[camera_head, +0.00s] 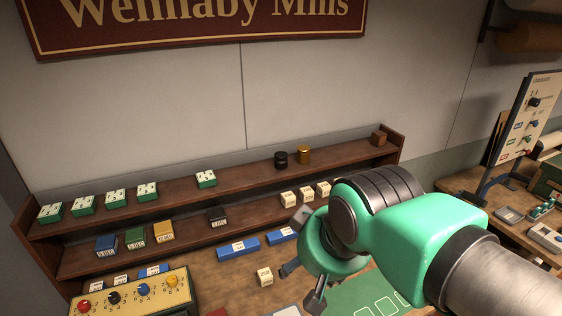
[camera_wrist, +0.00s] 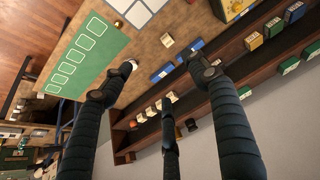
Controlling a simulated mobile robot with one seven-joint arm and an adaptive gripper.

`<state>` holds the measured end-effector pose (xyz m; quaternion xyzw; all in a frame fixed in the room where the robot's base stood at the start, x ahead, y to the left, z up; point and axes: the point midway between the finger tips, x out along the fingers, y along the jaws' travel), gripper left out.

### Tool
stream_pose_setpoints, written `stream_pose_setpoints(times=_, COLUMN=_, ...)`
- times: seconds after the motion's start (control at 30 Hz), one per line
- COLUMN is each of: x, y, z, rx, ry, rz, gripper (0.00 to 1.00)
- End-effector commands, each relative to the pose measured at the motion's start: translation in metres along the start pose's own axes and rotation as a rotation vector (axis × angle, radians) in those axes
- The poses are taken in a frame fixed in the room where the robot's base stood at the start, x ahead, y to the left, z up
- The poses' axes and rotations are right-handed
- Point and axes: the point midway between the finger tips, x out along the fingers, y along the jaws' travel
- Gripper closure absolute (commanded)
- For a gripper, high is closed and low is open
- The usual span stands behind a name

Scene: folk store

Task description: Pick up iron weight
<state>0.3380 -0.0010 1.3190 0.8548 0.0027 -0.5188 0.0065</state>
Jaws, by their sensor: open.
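The likely iron weight is a small dark cylinder (camera_head: 281,159) on the top shelf in the head view. A gold-coloured cylinder (camera_head: 304,155) stands just to its right. My gripper (camera_head: 300,262) is open and empty, in front of and below the top shelf, to the lower right of the dark cylinder and apart from it. In the wrist view my gripper (camera_wrist: 163,75) shows three spread dark fingers with nothing between them.
The wooden shelf unit (camera_head: 120,212) holds green-and-white blocks, coloured boxes and small cream blocks (camera_head: 289,199). Blue blocks (camera_head: 238,248) lie on the table below. A panel with coloured knobs (camera_head: 130,297) stands at front left. A green mat (camera_head: 365,296) lies below my arm.

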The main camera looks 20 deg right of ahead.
Motion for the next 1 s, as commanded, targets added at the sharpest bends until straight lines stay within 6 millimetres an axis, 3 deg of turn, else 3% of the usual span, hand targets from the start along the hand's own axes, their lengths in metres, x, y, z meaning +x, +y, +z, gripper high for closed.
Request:
stream_pose_setpoints(times=0.17, x=-0.010, y=0.004, z=-0.034, rx=-0.028, ry=-0.029, rz=0.004, gripper=0.40)
stream_pose_setpoints(times=0.53, x=-0.024, y=0.019, z=-0.128, rx=-0.116, ry=-0.110, rz=0.007, gripper=0.40)
stream_pose_setpoints(times=1.0, x=-0.012, y=0.047, z=-0.245, rx=-0.227, ry=-0.215, rz=-0.007, gripper=0.40)
